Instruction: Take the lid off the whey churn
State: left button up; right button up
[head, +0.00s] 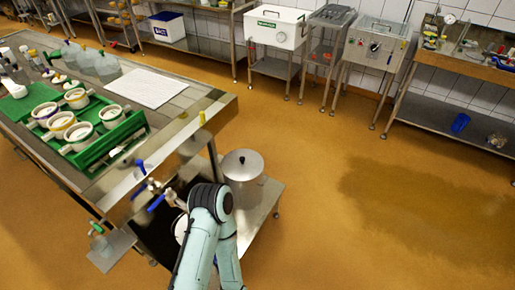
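The whey churn (243,193) is a round grey metal can standing on a low steel shelf beside the draining table. Its flat metal lid (237,169) is on top, with a small dark knob in the middle. One of my arms, pale green with a dark joint, comes up from the bottom edge and bends just in front of the churn, covering part of its lower left side. Neither gripper shows in the head view.
The steel table (180,108) at left holds a green rack (98,152) with several white moulds and a white mat (146,87). Blue-handled taps (156,203) stick out near the churn. The floor (330,200) to the right is clear, with a wet patch.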

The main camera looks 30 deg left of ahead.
aim_at(240, 164)
jog(key=i, duration=1.65)
jog(key=i+u, duration=0.15)
jog(key=i, duration=0.3)
jog(key=i+l+u, duration=0.15)
jog(key=i, duration=0.25)
jog(key=i+l+u, duration=0.2)
jog(key=i, duration=0.25)
jog(key=u, duration=1.75)
